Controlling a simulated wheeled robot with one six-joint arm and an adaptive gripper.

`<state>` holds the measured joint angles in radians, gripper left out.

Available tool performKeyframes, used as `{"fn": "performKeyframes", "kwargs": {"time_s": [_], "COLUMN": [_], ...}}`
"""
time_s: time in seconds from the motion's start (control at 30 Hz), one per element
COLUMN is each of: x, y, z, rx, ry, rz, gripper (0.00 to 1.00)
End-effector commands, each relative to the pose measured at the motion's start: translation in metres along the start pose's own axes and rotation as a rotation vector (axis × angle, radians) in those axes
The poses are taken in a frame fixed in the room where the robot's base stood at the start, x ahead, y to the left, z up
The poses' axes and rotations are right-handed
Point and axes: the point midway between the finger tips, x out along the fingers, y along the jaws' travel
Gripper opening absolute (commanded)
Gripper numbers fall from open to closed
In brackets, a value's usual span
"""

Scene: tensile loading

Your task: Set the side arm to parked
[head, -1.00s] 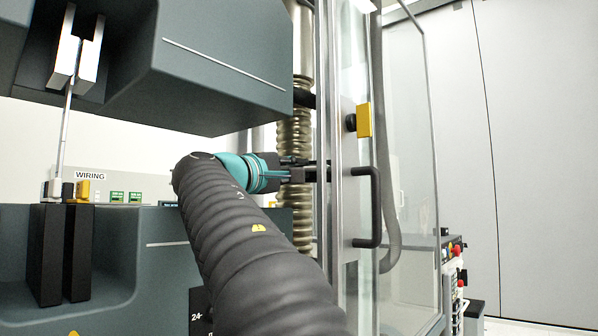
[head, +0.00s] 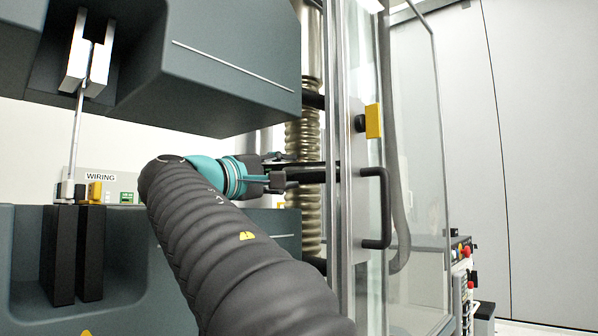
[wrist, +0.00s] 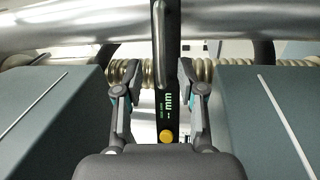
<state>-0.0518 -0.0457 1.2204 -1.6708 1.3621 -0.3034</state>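A slim dark bar with green lettering and a yellow round knob (wrist: 167,136) stands lengthwise between my fingers in the wrist view; it appears to be the side arm (wrist: 165,110). A rounded metal rod lies over its upper part. My gripper (wrist: 160,75) is open, with one finger on each side of the bar and visible gaps to it. In the head view my gripper (head: 283,170) is beside the ribbed column, pointing right at the door frame. A thin dark piece there runs from the gripper toward the frame; the fingers partly hide it.
The grey upper crosshead (head: 215,70) and lower machine body (head: 170,255) lie above and below my arm. A ribbed column (head: 303,140) stands behind the gripper. A clear door with a black handle (head: 384,208) and yellow block (head: 373,121) is at right.

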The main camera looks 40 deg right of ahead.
Motion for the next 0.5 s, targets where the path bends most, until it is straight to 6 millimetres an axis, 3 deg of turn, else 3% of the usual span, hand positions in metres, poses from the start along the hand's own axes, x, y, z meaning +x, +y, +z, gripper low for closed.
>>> {"fn": "performKeyframes", "kwargs": {"time_s": [0.2, 0.5], "x": [-0.036, -0.058], "y": [0.000, 0.000], "z": [-0.001, 0.000], "rx": [0.000, 0.000], "ry": [0.005, 0.000], "rz": [0.000, 0.000], "gripper": [0.39, 0.39]}}
